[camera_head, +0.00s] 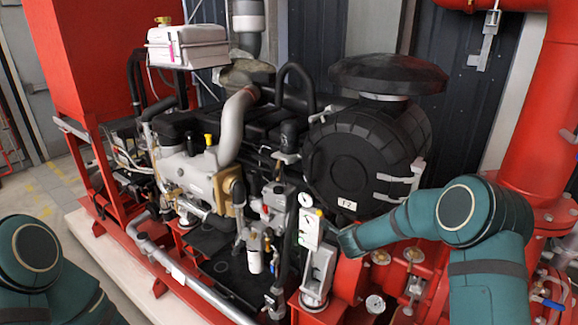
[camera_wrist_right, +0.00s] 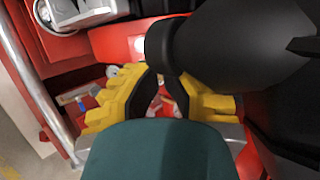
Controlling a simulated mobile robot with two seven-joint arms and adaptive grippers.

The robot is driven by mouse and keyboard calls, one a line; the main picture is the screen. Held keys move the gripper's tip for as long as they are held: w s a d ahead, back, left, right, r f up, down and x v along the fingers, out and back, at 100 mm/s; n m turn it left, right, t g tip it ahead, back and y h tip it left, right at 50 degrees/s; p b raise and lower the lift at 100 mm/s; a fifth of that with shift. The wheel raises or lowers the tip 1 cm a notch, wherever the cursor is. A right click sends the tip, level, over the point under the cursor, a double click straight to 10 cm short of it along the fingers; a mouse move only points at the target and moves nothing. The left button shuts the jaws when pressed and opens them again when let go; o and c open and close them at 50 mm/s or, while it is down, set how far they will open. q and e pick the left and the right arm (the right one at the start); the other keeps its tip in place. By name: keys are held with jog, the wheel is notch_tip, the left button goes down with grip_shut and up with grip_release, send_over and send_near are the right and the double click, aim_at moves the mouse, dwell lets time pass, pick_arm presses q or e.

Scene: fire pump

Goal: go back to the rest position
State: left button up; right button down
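My right arm (camera_head: 440,225) comes in from the right in the head view. Its teal forearm reaches left, in front of the big black round housing (camera_head: 350,160) of the engine. The right gripper (camera_wrist_right: 163,95) shows in the right wrist view with yellow fingers apart and a gap between them. Red parts show through the gap, and I see nothing held. In the head view I cannot make out its fingers clearly. My left arm (camera_head: 40,270) shows only as teal links at the bottom left, and its gripper is out of the picture.
The engine (camera_head: 195,175) fills the middle, on a red frame (camera_head: 190,285). A white box (camera_head: 188,45) stands at the upper left. A thick red pipe (camera_head: 535,120) rises at right, beside my right arm. A large black part (camera_wrist_right: 230,55) lies close to the right gripper. Bare floor (camera_head: 50,190) shows at left.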

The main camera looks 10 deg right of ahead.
jog(key=s+a+f+n+g+y+b, duration=0.2)
jog(key=s+a+f+n, duration=0.4)
jog(key=s, duration=0.5)
jog(key=s+a+f+n+g+y+b, duration=0.2)
jog(key=s+a+f+n, duration=0.4)
jog(key=s, duration=0.5)
jog(key=s+a+f+n+g+y+b, duration=0.2)
jog(key=s+a+f+n+g+y, duration=0.1)
jog(key=s+a+f+n, duration=0.4)
jog(key=s+f+n, duration=0.2)
jog(key=s+n, duration=0.2)
jog(key=shift+s+f+y+b, duration=0.3)
jog(key=shift+s+f, duration=0.05)
jog(key=shift+f, duration=0.05)
jog(key=shift+a, duration=0.1)
